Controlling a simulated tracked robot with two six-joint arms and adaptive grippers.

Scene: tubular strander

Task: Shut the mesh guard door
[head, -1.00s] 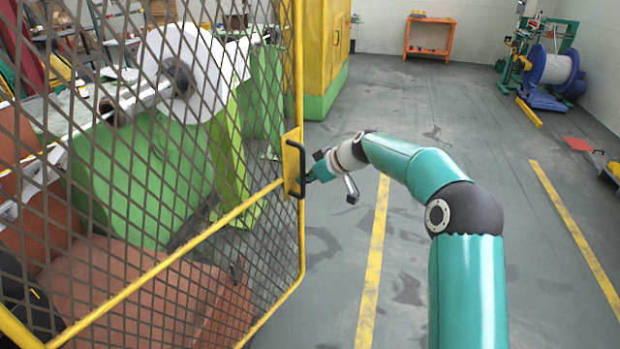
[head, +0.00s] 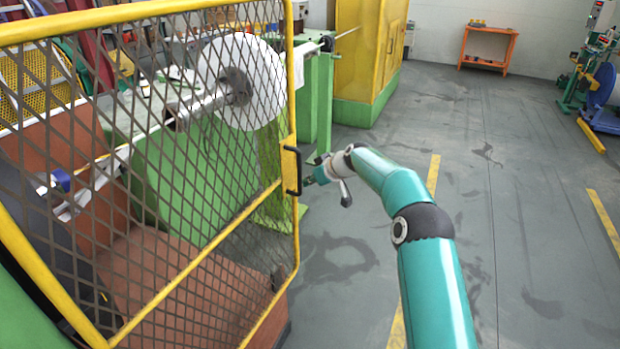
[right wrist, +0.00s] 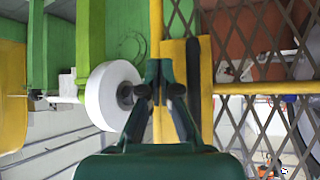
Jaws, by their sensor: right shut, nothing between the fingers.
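The mesh guard door (head: 291,110) is a yellow tube frame with dark diamond mesh, filling the left of the head view. It stands at an angle in front of the machine, its free edge towards the middle. A yellow plate with a black handle (head: 297,172) sits on that edge. My right gripper (head: 312,179) is shut and empty, close beside the handle. In the right wrist view its closed fingertips (right wrist: 160,70) are at the yellow plate, next to the black handle (right wrist: 193,66). Whether they touch is unclear. My left gripper is not in view.
Behind the mesh are a white reel disc (head: 262,88), a green machine bed (head: 165,180) and a red-brown block (head: 150,290). A yellow cabinet (head: 365,50) on a green base stands behind. An orange table (head: 488,45) is at the back.

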